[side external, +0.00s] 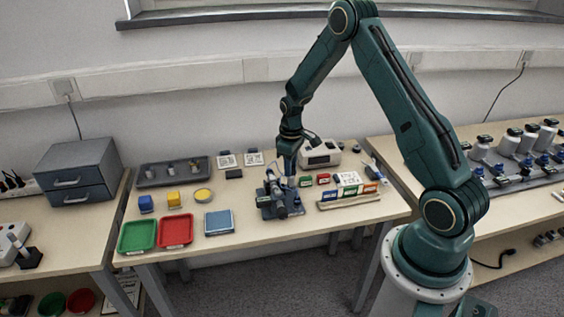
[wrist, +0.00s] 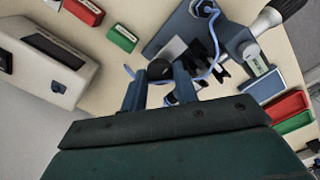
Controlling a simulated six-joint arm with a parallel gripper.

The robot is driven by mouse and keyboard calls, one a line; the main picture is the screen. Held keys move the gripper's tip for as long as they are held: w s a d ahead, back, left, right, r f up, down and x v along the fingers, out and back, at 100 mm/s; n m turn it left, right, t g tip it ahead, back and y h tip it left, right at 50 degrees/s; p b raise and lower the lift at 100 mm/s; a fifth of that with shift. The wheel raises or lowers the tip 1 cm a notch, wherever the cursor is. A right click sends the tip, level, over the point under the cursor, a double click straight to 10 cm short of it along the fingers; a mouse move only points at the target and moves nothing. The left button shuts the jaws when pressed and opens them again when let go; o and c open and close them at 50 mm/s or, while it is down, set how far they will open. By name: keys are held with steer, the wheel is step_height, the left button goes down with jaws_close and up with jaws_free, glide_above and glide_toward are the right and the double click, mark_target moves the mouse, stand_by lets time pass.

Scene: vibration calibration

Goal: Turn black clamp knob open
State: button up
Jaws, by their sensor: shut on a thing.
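The black clamp knob (wrist: 160,69) shows in the wrist view between the fingertips of my gripper (wrist: 159,76). My gripper is shut on the knob, with one blue-grey finger on each side. The knob belongs to a blue clamp fixture (wrist: 164,27) with a blue cable, a metal block and a black-and-silver cylinder. In the side external view my gripper (side external: 289,172) points down at the fixture (side external: 270,208) near the middle of the table. The knob is too small and covered to make out there.
A white instrument (side external: 320,155) stands behind the fixture. Small red and green boxes (side external: 323,179) sit to its right. A blue pad (side external: 219,221), green tray (side external: 137,236) and red tray (side external: 176,231) lie to the left. A grey parts tray (side external: 172,171) is at the back.

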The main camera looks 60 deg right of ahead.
steer(key=shift+n, duration=0.4)
steer(key=o, duration=1)
steer(key=shift+c, duration=0.2)
steer(key=shift+r, duration=0.2)
step_height(320, 180, up, 14)
steer(key=shift+f, duration=0.25)
